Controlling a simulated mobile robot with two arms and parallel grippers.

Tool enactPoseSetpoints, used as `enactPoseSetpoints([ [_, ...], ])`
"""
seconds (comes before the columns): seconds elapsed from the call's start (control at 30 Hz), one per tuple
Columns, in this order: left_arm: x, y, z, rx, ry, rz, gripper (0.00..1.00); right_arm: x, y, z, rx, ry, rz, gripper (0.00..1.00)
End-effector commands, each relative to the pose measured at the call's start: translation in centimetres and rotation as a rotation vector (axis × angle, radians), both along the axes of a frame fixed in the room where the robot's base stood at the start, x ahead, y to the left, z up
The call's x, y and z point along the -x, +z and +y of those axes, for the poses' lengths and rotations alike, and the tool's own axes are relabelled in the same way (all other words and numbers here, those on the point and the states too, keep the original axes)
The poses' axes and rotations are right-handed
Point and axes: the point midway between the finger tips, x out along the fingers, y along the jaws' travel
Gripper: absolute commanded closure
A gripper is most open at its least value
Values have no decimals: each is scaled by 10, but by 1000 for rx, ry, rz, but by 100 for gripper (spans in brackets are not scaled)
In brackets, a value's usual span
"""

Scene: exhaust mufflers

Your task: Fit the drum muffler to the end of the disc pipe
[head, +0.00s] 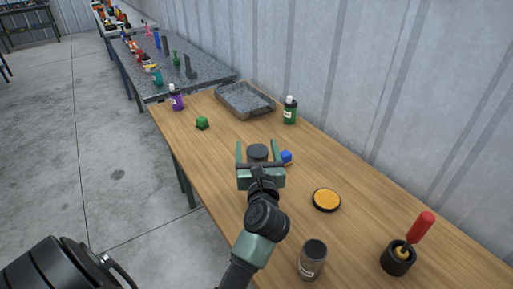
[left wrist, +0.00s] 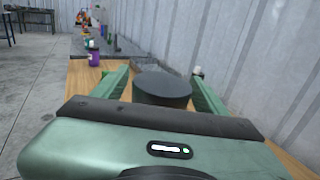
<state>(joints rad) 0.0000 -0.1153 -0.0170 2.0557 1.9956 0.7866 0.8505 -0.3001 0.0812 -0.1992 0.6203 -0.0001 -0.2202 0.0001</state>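A dark grey round-topped cylinder (head: 257,152), possibly the drum muffler, stands on the wooden table. It also shows in the left wrist view (left wrist: 162,86). My left gripper (head: 257,148) is open, its two green fingers on either side of the cylinder. In the left wrist view a narrow gap shows beside each finger; the cylinder's lower part is hidden by the gripper body. I cannot clearly identify a disc pipe; an orange disc with a dark rim (head: 326,200) lies flat to the right. My right gripper is not in view.
A blue item (head: 286,157) sits close to the right finger. A dark jar (head: 312,260) and a black holder (head: 398,259) with a red-handled tool (head: 420,228) stand nearer. A grey tray (head: 224,99), green bottle (head: 290,110), purple bottle (head: 176,98) and green item (head: 202,123) are farther back.

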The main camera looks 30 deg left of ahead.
Motion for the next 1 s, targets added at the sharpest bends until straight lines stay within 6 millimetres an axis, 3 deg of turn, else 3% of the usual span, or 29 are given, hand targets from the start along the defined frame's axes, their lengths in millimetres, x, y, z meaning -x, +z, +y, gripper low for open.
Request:
enactPoseSetpoints([
  [0.3,0,1,0,0,0,-1,23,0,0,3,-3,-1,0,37],
  [0.47,0,15,0,1,2,-6,23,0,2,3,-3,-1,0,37],
  [1.0,0,142,0,1,0,-10,23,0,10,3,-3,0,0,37],
])
